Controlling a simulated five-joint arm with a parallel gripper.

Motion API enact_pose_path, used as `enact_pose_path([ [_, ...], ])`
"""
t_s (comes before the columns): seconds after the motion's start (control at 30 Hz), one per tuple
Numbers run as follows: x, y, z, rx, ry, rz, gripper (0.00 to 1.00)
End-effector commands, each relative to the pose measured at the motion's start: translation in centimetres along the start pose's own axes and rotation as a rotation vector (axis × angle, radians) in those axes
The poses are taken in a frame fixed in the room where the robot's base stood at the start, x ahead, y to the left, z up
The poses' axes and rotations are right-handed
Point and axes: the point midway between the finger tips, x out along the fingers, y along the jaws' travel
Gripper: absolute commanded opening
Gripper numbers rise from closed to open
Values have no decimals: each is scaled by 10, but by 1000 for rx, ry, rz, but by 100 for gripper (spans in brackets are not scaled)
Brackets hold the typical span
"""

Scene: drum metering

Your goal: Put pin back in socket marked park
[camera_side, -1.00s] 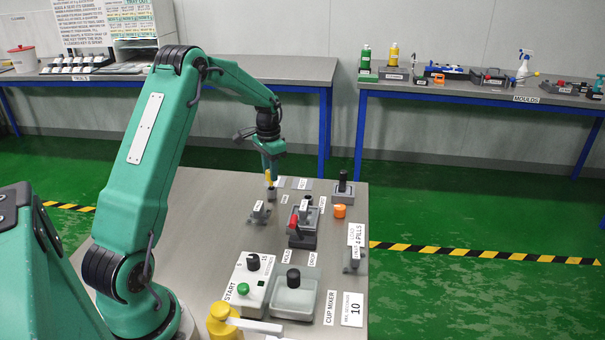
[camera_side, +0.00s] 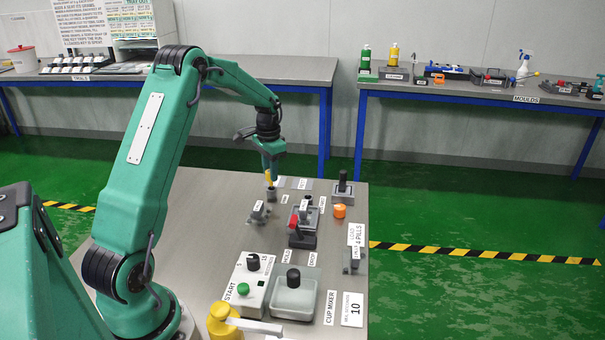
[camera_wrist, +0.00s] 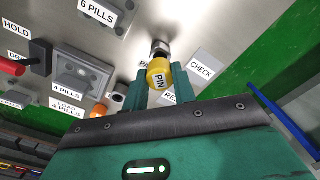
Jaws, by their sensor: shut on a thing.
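The yellow pin (camera_wrist: 158,73), lettered PIN, sits between the two fingers of my gripper (camera_wrist: 162,86), which is shut on it. In the wrist view its far end is in line with a round metal socket (camera_wrist: 160,48); I cannot tell how far it is in. A partly hidden label starting with "PA" (camera_wrist: 145,63) lies beside that socket. In the side view my gripper (camera_side: 270,172) points down over the pin (camera_side: 268,179), upright just above or in a dark socket (camera_side: 271,194) at the table's far edge.
A CHECK label (camera_wrist: 202,64) and another partly covered label lie near the socket. A small grey fixture (camera_side: 259,212) stands in front of it.

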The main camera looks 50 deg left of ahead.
Motion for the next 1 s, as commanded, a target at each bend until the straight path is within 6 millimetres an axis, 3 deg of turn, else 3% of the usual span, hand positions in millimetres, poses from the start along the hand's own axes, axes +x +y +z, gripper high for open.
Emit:
enact_pose_path([
  [1.0, 16, 0, 0, 0, 0, 0, 0],
])
